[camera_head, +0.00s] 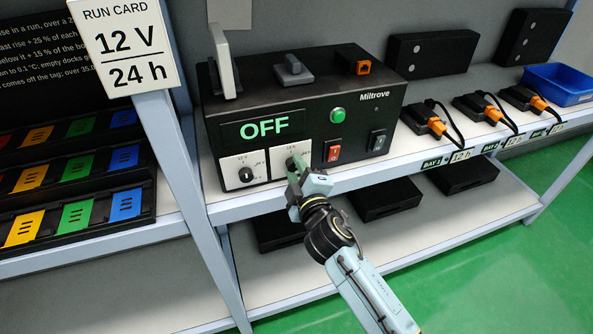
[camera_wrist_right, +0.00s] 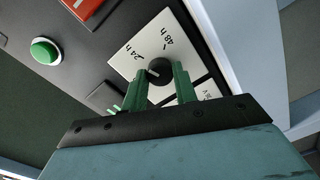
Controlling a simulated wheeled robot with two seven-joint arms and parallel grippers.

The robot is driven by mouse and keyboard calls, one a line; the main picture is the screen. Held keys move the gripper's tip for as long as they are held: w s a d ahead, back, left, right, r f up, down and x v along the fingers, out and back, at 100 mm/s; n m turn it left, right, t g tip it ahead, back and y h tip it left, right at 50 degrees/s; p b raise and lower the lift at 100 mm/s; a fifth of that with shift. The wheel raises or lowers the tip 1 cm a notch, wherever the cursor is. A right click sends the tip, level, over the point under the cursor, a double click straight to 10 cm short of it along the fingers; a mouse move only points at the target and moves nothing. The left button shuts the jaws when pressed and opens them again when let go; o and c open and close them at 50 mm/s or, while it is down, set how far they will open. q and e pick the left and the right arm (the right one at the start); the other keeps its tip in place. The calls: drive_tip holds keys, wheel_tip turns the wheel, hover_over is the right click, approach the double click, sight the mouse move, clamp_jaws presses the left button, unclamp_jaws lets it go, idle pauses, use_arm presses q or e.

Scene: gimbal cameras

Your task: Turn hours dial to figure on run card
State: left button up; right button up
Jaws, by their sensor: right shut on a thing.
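The run card (camera_head: 125,45) at the upper left reads 12 V over 24 h. The black Miltrove charger (camera_head: 350,110) stands on the shelf, its display (camera_head: 262,128) showing OFF. The hours dial (camera_head: 292,162) is the right-hand one of two dials on its front; the left-hand dial (camera_head: 245,174) is the volts dial. My right gripper (camera_head: 294,172) is at the hours dial. In the right wrist view, its green fingers (camera_wrist_right: 168,85) are shut on the black knob (camera_wrist_right: 160,68), with 24 h and 48 h printed beside it. I cannot tell surely where its pointer stands. My left gripper is not in view.
A green button (camera_head: 338,115), a red switch (camera_head: 333,150) and a black switch (camera_head: 377,141) sit right of the dial. Orange-tipped connectors (camera_head: 437,126) and a blue bin (camera_head: 558,83) line the shelf at right. Coloured battery packs (camera_head: 75,214) fill racks at left.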

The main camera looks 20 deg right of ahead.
drive_tip(key=o, duration=1)
drive_tip(key=shift+c, duration=0.2)
drive_tip(key=s, duration=1.3)
drive_tip(key=shift+s+d+r, duration=0.15)
drive_tip(key=shift+s+r, duration=0.05)
drive_tip(key=shift+r, duration=0.05)
drive_tip(key=s+f+m+g, duration=0.1)
drive_tip(key=s+f+g, duration=0.2)
drive_tip(key=f, duration=0.8)
drive_tip(key=s+f+m+g, duration=0.2)
drive_tip(key=s+f, duration=0.1)
drive_tip(key=f, duration=0.7)
drive_tip(key=s+f+m+g, duration=0.1)
drive_tip(key=s+f+g, duration=0.2)
drive_tip(key=f, duration=0.8)
drive_tip(key=s+d+f+m+g, duration=0.3)
drive_tip(key=s+f, duration=0.6)
drive_tip(key=s, duration=0.5)
drive_tip(key=s+d+f+m+g, duration=0.3)
drive_tip(key=s+d+f+g, duration=0.2)
drive_tip(key=s+f, duration=0.4)
drive_tip(key=s+d, duration=0.1)
drive_tip(key=s, duration=0.3)
drive_tip(key=shift+s+f+m+g, duration=0.15)
drive_tip(key=shift+s+m+g, duration=0.15)
drive_tip(key=shift+s+m, duration=0.1)
